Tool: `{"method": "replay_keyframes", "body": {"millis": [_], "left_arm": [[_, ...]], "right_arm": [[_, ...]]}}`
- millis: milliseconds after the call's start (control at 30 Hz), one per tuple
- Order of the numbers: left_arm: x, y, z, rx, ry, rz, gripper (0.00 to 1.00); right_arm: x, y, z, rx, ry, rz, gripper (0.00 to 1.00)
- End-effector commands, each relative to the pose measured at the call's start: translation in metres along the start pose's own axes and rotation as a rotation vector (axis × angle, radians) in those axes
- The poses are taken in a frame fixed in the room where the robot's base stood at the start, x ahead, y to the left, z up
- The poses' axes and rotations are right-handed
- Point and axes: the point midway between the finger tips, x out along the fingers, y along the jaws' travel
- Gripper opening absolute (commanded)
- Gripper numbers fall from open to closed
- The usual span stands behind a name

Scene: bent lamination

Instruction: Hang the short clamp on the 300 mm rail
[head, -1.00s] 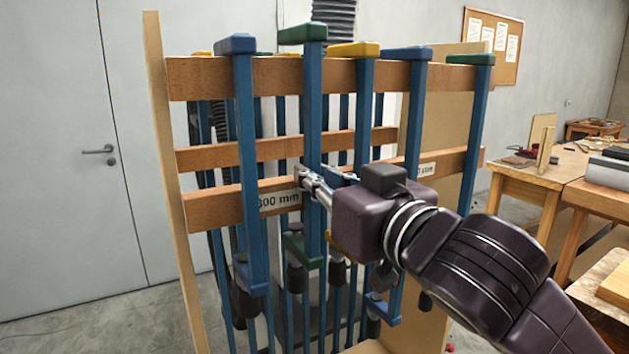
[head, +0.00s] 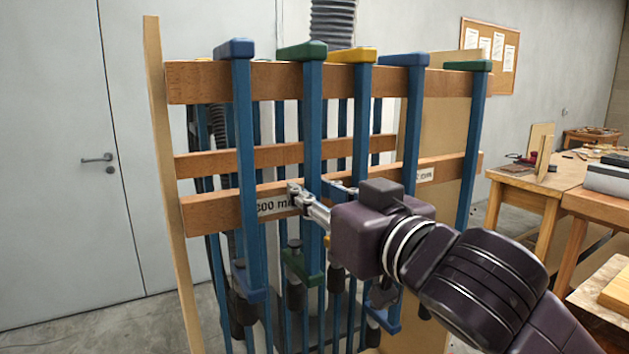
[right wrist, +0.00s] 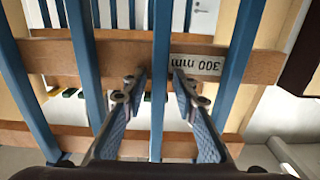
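The clamp at my right gripper has a green head (head: 302,50) and a blue bar (head: 312,120); its head rests on the top wooden rail (head: 200,82), and it hangs upright. Its green lower jaw (head: 303,267) is below. A "300 mm" label (head: 273,206) sits on the lower board just left of this bar, partly covered by a finger; it shows upside down in the right wrist view (right wrist: 195,68). My right gripper (head: 318,190) is open, one finger on each side of the bar (right wrist: 161,80), with a gap visible. My left gripper is out of view.
Blue-headed (head: 234,48) and yellow-headed (head: 352,55) clamps hang close on either side, with more to the right. Another row of bars stands behind. A wooden side panel (head: 165,150) bounds the rack on the left. Workbenches (head: 540,180) stand at right.

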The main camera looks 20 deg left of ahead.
Motion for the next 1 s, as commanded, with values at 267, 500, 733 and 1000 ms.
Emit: {"method": "replay_keyframes", "body": {"millis": [267, 500, 733, 1000], "left_arm": [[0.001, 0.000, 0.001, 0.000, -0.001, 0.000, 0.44], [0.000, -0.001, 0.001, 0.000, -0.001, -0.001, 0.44], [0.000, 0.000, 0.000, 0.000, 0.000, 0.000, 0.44], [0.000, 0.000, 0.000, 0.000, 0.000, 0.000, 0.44]], "right_arm": [[0.001, 0.001, 0.003, 0.002, -0.005, 0.002, 0.33], [-0.017, 0.001, -0.001, -0.002, 0.003, 0.003, 0.33], [-0.062, 0.003, 0.000, -0.003, 0.002, 0.005, 0.33], [-0.107, 0.002, 0.001, 0.000, 0.000, 0.004, 0.33]]}}
